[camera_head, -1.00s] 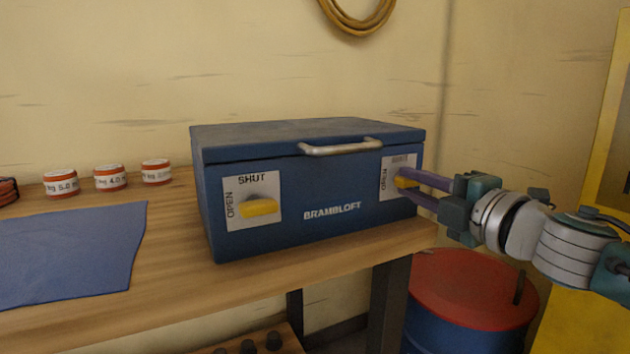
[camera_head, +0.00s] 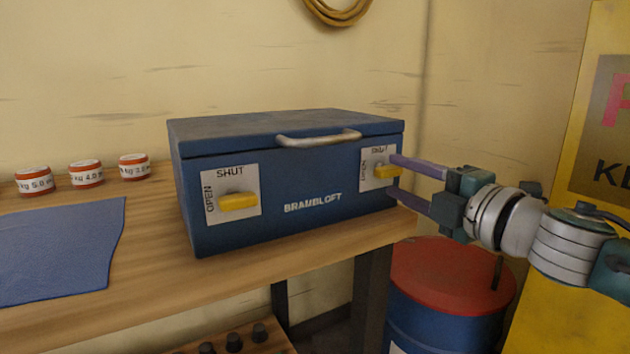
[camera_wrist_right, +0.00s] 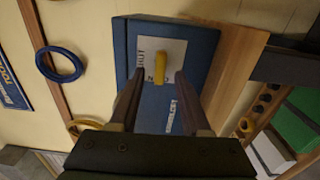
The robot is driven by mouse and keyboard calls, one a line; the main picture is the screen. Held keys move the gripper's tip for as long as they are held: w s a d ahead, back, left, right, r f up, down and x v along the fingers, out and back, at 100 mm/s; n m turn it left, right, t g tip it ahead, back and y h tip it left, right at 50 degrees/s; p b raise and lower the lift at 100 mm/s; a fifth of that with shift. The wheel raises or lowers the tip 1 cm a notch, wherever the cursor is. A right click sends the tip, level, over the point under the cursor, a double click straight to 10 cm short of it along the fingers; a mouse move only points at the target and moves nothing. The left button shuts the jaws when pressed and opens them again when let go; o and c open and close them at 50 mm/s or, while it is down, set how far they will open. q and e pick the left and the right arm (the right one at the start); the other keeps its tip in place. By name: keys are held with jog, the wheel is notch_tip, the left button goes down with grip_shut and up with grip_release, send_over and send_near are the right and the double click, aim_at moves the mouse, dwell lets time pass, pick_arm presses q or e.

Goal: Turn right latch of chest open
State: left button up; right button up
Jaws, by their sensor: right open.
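The blue chest (camera_head: 250,235) stands shut on the wooden bench. Its right latch (camera_head: 387,171) is a yellow handle on a white plate marked SHUT at the top and OPEN at the left. The handle lies level, along the OPEN direction. My right gripper (camera_head: 395,178) is open, one finger above the latch and one below, clear of it. In the right wrist view the latch (camera_wrist_right: 161,70) shows between the spread fingertips (camera_wrist_right: 158,75). The left latch (camera_head: 239,202) also lies level. My left gripper is not in view.
A metal handle (camera_head: 318,138) sticks out from the lid's front. A blue cloth (camera_head: 60,250) and several red-and-white weights (camera_head: 87,173) lie left on the bench (camera_head: 150,291). A red-topped drum (camera_head: 450,275) stands below my right arm, beside a yellow panel (camera_head: 560,220).

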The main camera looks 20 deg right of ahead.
jog(key=s, duration=0.7)
jog(key=shift+s+d, duration=0.3)
jog(key=shift+s, duration=0.05)
jog(key=s+a+r+m+g+p, duration=0.5)
jog(key=s+a+m+g+p, duration=0.2)
jog(key=s+m+p, duration=0.35)
jog(key=s+a+r+m+g+p, duration=0.6)
jog(key=s+a+m+g+p, duration=0.15)
jog(key=s+p, duration=0.55)
notch_tip(320, 180, up, 35)
jog(key=w+n+h+p, duration=0.1)
jog(key=p, duration=3.5)
jog(key=shift+d, duration=0.15)
